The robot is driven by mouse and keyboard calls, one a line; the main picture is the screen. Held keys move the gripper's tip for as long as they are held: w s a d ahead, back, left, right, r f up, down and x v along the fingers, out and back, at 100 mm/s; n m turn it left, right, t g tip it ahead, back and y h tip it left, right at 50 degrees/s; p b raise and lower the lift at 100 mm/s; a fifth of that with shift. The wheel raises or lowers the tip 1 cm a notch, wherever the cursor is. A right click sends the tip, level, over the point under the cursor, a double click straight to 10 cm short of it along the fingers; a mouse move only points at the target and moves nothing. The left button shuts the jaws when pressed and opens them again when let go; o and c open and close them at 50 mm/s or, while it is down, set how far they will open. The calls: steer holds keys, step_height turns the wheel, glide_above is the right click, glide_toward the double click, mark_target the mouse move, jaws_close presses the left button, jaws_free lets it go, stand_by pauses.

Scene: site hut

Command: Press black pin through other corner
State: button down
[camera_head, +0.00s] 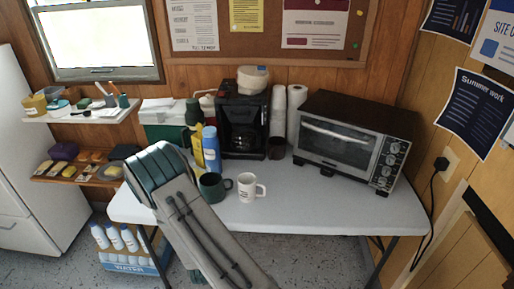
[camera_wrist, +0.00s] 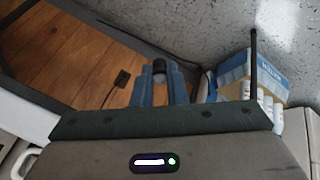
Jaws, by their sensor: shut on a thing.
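My gripper (camera_wrist: 160,78) has blue fingers and is shut on a small round black thing, the black pin (camera_wrist: 159,66), at its fingertips in the wrist view. In the head view my arm reaches up from the bottom centre over the table, and its gripper is hidden. A dark "Summer work" poster (camera_head: 474,113) hangs tilted on the wood wall at the right. Its pins are too small to make out. My gripper is apart from this poster, which is not in the wrist view.
A white table (camera_head: 330,215) holds a toaster oven (camera_head: 340,145), a coffee maker (camera_head: 243,125) and mugs (camera_head: 247,187). A black plug and cord (camera_head: 440,164) are on the wall below the poster. Bottles in a water case (camera_wrist: 270,75) stand on the floor. A corkboard (camera_head: 263,22) hangs behind.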

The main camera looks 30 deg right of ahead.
steer(key=w+d+r+n+t, duration=0.3)
steer(key=d+r, duration=0.9)
steer(key=r, duration=0.9)
steer(key=w+d+r+n+t+h, duration=0.1)
steer(key=w+d+r+n+t, duration=0.2)
steer(key=d+r, duration=0.9)
steer(key=w+d+r+n+t, duration=0.4)
steer(key=w+d+r+t, duration=0.3)
steer(key=r, duration=2.3)
steer(key=d, duration=0.5)
steer(key=shift+d+r+t+h, duration=0.25)
steer(key=shift+r+t+h, duration=0.05)
steer(key=shift+r, duration=0.1)
